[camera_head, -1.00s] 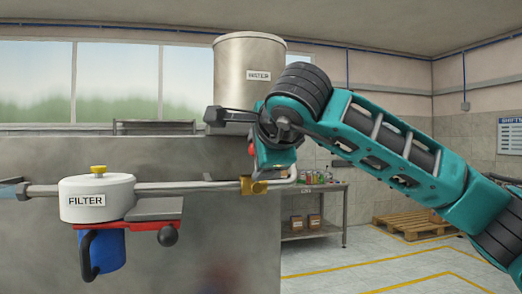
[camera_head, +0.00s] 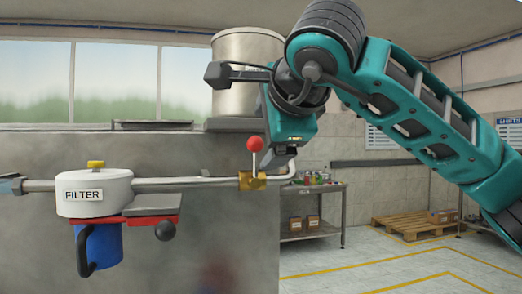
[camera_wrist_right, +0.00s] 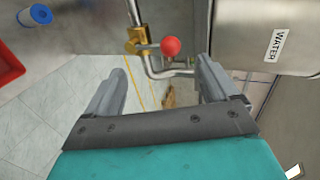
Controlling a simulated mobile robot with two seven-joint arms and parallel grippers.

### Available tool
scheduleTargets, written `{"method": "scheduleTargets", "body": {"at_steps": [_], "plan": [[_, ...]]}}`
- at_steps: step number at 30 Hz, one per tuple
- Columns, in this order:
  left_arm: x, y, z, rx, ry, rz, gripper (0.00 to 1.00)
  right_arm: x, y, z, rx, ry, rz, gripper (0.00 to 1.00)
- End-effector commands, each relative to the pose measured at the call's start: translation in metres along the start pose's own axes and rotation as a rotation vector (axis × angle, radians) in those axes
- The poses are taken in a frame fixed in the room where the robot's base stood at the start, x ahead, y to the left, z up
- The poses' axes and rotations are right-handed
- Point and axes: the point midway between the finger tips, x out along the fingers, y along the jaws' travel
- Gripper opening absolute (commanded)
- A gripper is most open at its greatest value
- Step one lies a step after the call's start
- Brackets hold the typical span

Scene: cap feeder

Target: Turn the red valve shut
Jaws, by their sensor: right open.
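The red valve has a round red knob (camera_head: 255,145) on a short upright lever above a brass body (camera_head: 252,182), set in the pipe at the tank wall. My right gripper (camera_head: 285,157) is just right of the knob in the head view, pointing down. In the right wrist view the red knob (camera_wrist_right: 171,46) lies ahead of the two spread fingers (camera_wrist_right: 160,78), apart from both, with the brass body (camera_wrist_right: 137,41) to its left. The right gripper is open and empty. My left gripper is not in view.
A white filter housing (camera_head: 95,193) with a yellow knob sits on the pipe at left, above a blue cup (camera_head: 103,247) and red bracket (camera_head: 130,221). A metal WATER tank (camera_head: 235,95) stands behind my right arm. A workbench (camera_head: 315,229) stands beyond at the right.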

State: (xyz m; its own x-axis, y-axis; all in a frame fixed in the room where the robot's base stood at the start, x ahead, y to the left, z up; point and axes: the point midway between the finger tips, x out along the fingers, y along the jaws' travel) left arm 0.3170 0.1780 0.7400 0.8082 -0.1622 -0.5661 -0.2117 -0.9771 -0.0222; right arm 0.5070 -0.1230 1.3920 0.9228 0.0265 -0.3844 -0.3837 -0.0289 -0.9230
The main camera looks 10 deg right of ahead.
Motion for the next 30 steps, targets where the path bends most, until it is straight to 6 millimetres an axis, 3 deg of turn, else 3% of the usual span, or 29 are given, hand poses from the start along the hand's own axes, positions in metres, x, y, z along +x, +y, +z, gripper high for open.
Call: {"method": "scheduleTargets", "body": {"at_steps": [3, 10, 30], "plan": [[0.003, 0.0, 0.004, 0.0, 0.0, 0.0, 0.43, -0.025, 0.001, 0.0, -0.001, 0.0, -0.003, 0.87], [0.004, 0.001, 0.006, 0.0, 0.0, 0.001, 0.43, -0.052, 0.001, 0.0, -0.001, 0.0, 0.001, 0.87], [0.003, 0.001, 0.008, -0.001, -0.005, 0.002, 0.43, -0.055, 0.001, 0.0, -0.001, 0.0, 0.003, 0.87]]}}
